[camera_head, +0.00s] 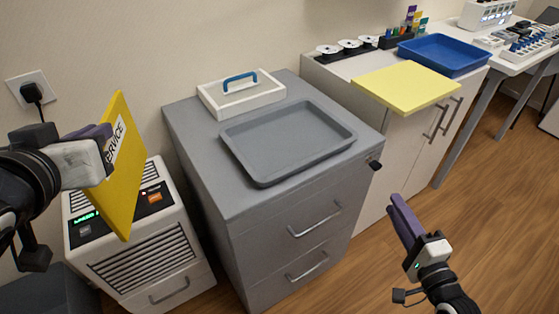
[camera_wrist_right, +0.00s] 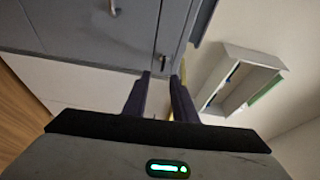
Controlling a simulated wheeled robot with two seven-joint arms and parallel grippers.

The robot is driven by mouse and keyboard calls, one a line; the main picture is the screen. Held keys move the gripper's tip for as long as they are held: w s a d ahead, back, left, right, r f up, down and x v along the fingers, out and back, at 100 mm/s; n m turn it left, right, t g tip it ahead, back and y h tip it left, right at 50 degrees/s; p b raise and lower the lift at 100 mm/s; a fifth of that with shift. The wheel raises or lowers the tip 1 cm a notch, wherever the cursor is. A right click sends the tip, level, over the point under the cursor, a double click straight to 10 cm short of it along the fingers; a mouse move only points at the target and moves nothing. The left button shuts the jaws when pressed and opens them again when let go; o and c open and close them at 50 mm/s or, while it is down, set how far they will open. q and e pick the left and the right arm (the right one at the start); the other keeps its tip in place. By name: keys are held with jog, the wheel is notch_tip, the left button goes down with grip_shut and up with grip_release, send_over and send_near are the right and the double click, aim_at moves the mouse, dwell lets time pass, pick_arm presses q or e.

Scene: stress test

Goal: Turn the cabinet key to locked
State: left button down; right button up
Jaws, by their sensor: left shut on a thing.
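The grey cabinet (camera_head: 285,215) stands in the middle of the head view. The dark key and lock (camera_head: 375,165) sit at the upper right of its drawer front; which way the key is turned is too small to tell. In the right wrist view the lock (camera_wrist_right: 164,60) lies just beyond the fingertips. My right gripper (camera_head: 397,204) is open and empty, apart from the key, below and to its right. Its fingers show with a gap in the right wrist view (camera_wrist_right: 162,78). My left gripper (camera_head: 107,150) is shut on a yellow service sign (camera_head: 126,180).
A grey tray (camera_head: 337,130) and a white caddy with a blue handle (camera_head: 210,103) rest on the cabinet. A white machine (camera_head: 185,235) stands to its left. A white cupboard (camera_head: 385,165) bears a yellow board (camera_head: 405,87) and blue tray (camera_head: 445,52).

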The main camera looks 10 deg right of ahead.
aim_at(374, 165)
jog(key=w+b, duration=0.1)
jog(key=w, duration=1.1)
jog(key=shift+w+d+r+m, duration=0.15)
jog(key=shift+d+r+m, duration=0.15)
grip_shut()
